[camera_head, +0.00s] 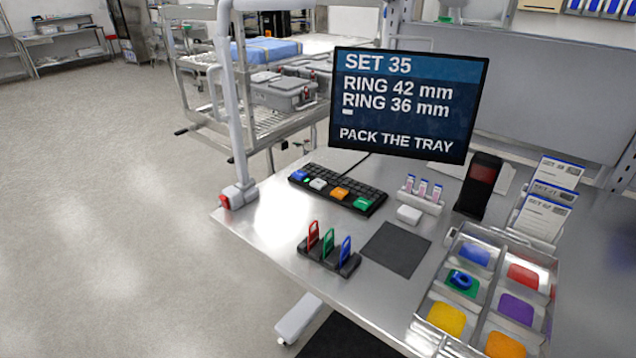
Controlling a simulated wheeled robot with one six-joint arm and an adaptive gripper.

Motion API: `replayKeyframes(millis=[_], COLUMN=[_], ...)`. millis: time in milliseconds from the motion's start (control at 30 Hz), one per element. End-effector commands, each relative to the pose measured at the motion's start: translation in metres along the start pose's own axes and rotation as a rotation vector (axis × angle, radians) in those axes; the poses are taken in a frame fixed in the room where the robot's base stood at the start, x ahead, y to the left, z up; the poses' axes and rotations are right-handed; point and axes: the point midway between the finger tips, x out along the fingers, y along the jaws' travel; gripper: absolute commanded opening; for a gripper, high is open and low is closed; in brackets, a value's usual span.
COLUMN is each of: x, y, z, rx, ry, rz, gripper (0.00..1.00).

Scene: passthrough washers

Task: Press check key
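A black keyboard (338,190) lies on the metal table, left of the screen's foot. Its front row has large coloured keys: a blue key (299,175), a white key (318,184), an orange key (340,194) and a green key (363,203). Any marks on the keys are too small to read, so I cannot tell which is the check key. A small green light shows between the blue and white keys. The screen (405,120) reads "SET 35, RING 42 mm, RING 36 mm, PACK THE TRAY". My gripper is not in view.
A black rack (329,258) holds red, green and blue tags. A dark mat (396,249), white block (409,215), vial stand (419,202) and black device (478,186) stand nearby. The tray (553,308) has coloured compartments; a blue ring (461,280) lies in the green one. A post (232,110) rises at left.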

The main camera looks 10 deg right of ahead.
Motion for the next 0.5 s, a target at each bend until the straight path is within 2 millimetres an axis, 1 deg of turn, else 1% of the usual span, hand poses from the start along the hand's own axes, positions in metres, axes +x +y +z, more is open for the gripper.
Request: replayKeyframes(millis=[33,67,100,167,200,267,500], x=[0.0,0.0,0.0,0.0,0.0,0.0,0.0], y=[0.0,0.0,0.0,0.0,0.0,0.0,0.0], z=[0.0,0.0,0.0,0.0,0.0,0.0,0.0], rx=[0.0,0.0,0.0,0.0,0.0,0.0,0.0], ry=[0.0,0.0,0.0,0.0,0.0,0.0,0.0], rz=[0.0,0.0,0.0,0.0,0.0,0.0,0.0], gripper=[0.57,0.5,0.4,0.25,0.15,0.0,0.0])
